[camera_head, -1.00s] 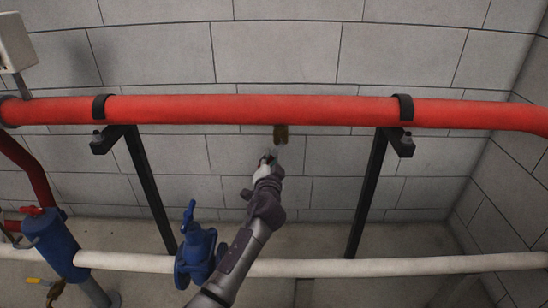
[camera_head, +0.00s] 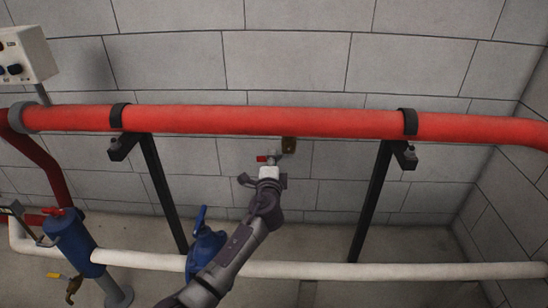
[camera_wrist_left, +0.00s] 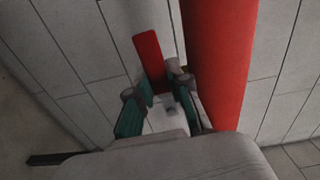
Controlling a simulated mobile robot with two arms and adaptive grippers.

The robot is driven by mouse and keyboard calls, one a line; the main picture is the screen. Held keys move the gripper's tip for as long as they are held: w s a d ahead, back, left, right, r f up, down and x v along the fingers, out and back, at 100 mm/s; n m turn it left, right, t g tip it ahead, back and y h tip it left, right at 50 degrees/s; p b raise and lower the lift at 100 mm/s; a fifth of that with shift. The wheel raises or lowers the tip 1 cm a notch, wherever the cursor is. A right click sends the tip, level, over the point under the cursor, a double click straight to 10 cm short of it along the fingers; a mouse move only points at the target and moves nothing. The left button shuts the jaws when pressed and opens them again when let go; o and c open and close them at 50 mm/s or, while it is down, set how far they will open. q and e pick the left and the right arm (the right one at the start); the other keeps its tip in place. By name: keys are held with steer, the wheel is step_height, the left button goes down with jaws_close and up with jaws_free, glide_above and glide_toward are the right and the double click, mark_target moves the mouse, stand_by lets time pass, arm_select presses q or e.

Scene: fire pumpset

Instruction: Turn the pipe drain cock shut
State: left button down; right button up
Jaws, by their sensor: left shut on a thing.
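The drain cock's brass-coloured fitting (camera_head: 288,145) hangs under the middle of the red pipe (camera_head: 255,121). Its red lever (camera_head: 265,158) shows just left of and below the fitting. In the left wrist view the red lever (camera_wrist_left: 148,58) sticks out between the fingers, beside the red pipe (camera_wrist_left: 222,60). My left gripper (camera_head: 268,168) comes up from below, close under the pipe. In the wrist view my left gripper (camera_wrist_left: 160,90) is shut on the lever, with green-padded fingers at its two sides. The cock's body is mostly hidden there. My right gripper is not in view.
Two black brackets, left (camera_head: 163,195) and right (camera_head: 372,200), stand at either side of my arm. A blue valve (camera_head: 205,247) sits on the white pipe (camera_head: 380,270), close beside my forearm. A blue cylinder (camera_head: 72,240) is at left. The block wall is close behind.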

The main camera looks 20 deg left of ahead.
arm_select(q)
steer(key=shift+w+a+r+m, duration=0.1)
steer(key=shift+a+r+m, duration=0.1)
steer(key=shift+r, duration=0.15)
steer(key=shift+a+r+m, duration=0.1)
steer(key=shift+r+m, duration=0.1)
steer(key=shift+r, duration=0.1)
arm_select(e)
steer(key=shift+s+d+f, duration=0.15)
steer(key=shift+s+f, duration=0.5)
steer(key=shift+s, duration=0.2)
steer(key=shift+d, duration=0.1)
arm_select(q)
steer(key=c, duration=1.1)
jaws_free()
steer(key=shift+f, duration=0.15)
steer(key=shift+o, duration=0.2)
steer(key=shift+d+f, duration=0.1)
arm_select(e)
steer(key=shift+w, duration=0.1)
arm_select(q)
steer(key=v, duration=1.2)
